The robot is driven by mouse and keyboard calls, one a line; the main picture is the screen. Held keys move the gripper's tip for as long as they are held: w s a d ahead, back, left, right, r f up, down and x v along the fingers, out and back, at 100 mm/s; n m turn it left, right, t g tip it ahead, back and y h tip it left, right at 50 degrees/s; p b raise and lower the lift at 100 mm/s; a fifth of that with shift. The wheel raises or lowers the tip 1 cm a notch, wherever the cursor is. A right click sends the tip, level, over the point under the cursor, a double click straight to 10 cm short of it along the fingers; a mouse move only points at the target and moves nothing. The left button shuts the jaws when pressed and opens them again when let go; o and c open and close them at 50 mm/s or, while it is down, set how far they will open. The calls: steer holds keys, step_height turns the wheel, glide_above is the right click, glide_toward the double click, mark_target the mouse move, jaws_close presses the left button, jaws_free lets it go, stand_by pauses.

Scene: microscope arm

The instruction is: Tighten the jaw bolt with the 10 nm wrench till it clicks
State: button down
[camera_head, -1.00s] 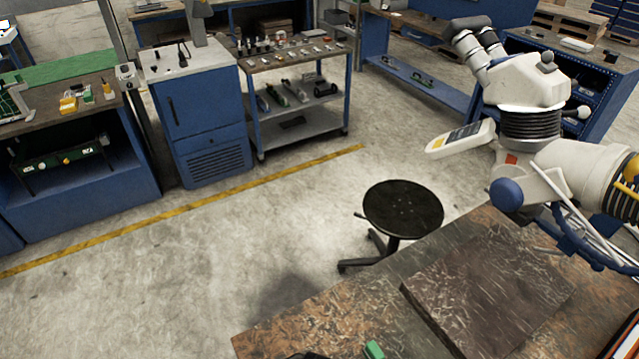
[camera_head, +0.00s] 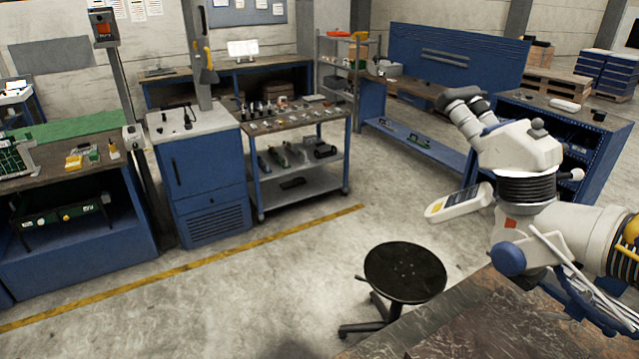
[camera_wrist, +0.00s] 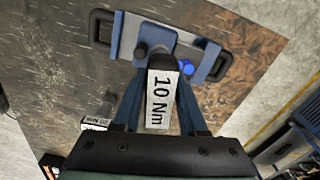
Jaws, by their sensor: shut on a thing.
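In the wrist view my gripper (camera_wrist: 163,76) is shut on the 10 Nm wrench (camera_wrist: 161,101), whose white label faces the camera. The wrench's dark end reaches up to a blue-and-grey fixture (camera_wrist: 125,36) with black loop handles at both ends. A bright blue round part (camera_wrist: 186,68) shows just right of the wrench. I cannot tell whether the wrench sits on a bolt, and no jaw bolt is clearly visible. A second labelled wrench (camera_wrist: 96,122), seemingly 20 Nm, lies to the left. My gripper and the wrench are not in the head view.
A worn bench top (camera_head: 480,318) fills the head view's lower right. The white microscope (camera_head: 525,150) on its jointed arm hangs above it. A black stool (camera_head: 404,272) stands beside the bench. Tool trolleys and workbenches line the back; the floor between (camera_head: 240,290) is clear.

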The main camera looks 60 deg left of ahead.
steer(key=shift+f+b, duration=0.8)
steer(key=shift+f, duration=0.75)
stand_by(0.4)
steer(key=shift+m+p, duration=0.35)
steer(key=shift+m, duration=1.65)
steer(key=shift+r+m, duration=0.1)
steer(key=shift+m, duration=0.4)
steer(key=m, duration=0.3)
steer(key=shift+p, duration=0.3)
